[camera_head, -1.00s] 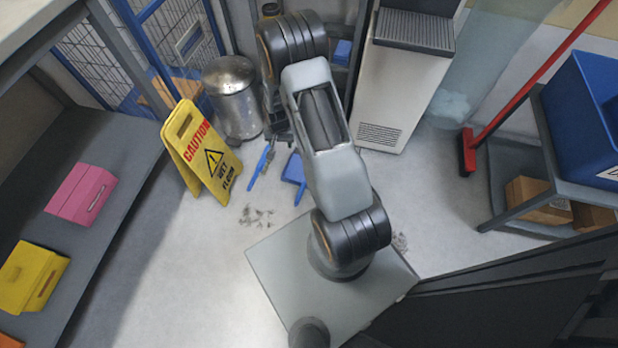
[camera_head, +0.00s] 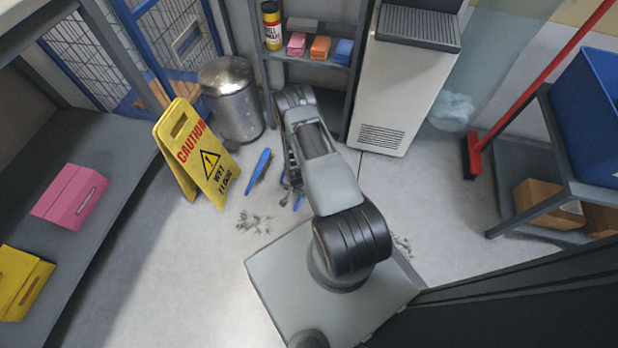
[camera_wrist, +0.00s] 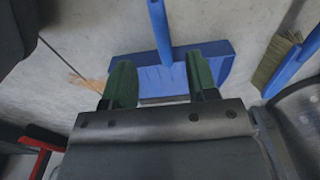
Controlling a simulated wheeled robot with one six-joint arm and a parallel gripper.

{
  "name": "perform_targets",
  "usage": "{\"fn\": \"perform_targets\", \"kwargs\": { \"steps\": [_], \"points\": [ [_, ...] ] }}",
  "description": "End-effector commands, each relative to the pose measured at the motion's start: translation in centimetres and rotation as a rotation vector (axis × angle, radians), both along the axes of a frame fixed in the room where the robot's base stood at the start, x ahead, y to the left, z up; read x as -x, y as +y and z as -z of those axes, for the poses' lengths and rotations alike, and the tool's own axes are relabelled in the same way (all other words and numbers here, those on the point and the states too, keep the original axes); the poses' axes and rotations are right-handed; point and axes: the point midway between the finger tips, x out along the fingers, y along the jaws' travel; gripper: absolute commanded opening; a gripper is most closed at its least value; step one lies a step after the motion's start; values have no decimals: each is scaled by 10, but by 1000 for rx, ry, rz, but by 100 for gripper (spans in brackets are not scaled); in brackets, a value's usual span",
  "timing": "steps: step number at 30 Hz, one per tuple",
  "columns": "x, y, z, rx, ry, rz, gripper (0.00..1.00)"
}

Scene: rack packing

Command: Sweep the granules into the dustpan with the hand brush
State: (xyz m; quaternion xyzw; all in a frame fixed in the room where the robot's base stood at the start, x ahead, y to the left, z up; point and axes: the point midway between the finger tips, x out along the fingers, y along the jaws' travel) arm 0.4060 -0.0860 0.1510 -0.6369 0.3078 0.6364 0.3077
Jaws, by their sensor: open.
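The blue hand brush (camera_head: 259,170) lies on the floor left of my gripper. In the wrist view its bristles (camera_wrist: 274,62) and part of its blue body show at the right. The blue dustpan (camera_wrist: 180,72) lies under my gripper, with its handle running up in the wrist view; in the head view my arm hides most of it. My gripper (camera_wrist: 161,82) is open and empty, its two green-padded fingers over the pan. In the head view my gripper (camera_head: 291,182) is low near the floor. A scattered grey patch of granules (camera_head: 254,222) lies nearer, below the brush.
A yellow caution sign (camera_head: 197,155) and a metal bin (camera_head: 232,98) stand left. A shelf (camera_head: 308,62) with small boxes and a white cabinet (camera_head: 403,80) stand behind. A red broom (camera_head: 473,155) stands right. More grey bits (camera_head: 403,246) show beside my arm.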

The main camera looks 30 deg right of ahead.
Motion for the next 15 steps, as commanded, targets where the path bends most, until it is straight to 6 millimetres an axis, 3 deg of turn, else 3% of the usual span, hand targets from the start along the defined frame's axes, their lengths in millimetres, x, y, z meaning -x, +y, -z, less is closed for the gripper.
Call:
{"fn": "perform_targets", "kwargs": {
  "steps": [8,15],
  "points": [
    [0,0,3,0,0,-1,53],
    [0,0,19,0,1,-1,53]
  ]
}}
